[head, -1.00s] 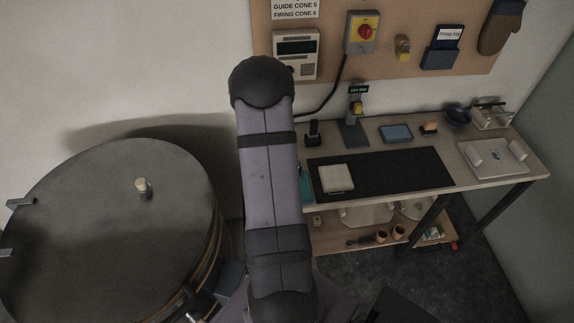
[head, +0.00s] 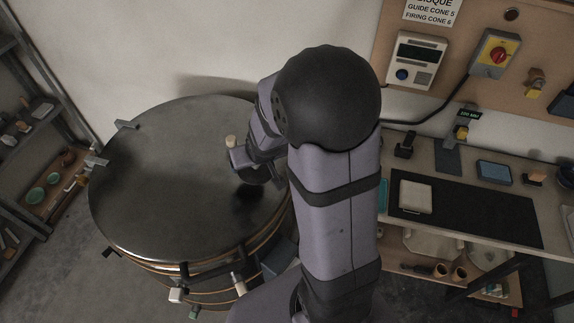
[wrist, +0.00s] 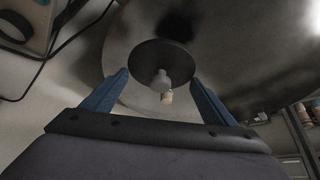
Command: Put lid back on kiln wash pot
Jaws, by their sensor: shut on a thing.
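My gripper (wrist: 159,76) shows in the wrist view with its two blue fingers at either side of a dark round lid (wrist: 145,55). I cannot pick out the kiln wash pot in either view.
A pale plug (head: 231,142) stands on the kiln top, close to my wrist in the head view. A workbench (head: 470,218) with a black mat (head: 465,212) is at right. Shelves (head: 35,125) with green bowls stand at left. Bare kiln top lies left of my wrist.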

